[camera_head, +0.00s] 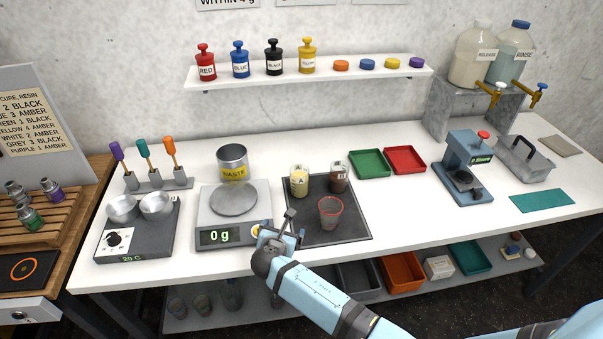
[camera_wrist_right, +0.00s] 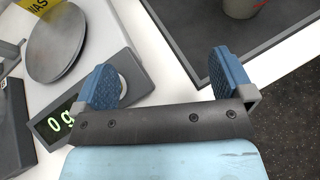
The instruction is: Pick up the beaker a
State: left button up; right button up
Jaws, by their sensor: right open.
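Three beakers stand upright on a dark mat (camera_head: 350,225). One holds cream-coloured contents (camera_head: 299,182), one holds dark brown contents (camera_head: 338,180), and a clear red-rimmed beaker (camera_head: 330,212) stands at the front. My left gripper is not in view.
A scale (camera_head: 233,235) reading 0 g, with a waste can (camera_head: 233,161) behind its pan, stands left of the mat. A heater (camera_head: 137,232) stands at far left. Green (camera_head: 369,163) and red (camera_head: 405,160) trays lie behind right.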

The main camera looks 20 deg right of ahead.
aim_at(299, 173)
jog(key=i+l, duration=0.8)
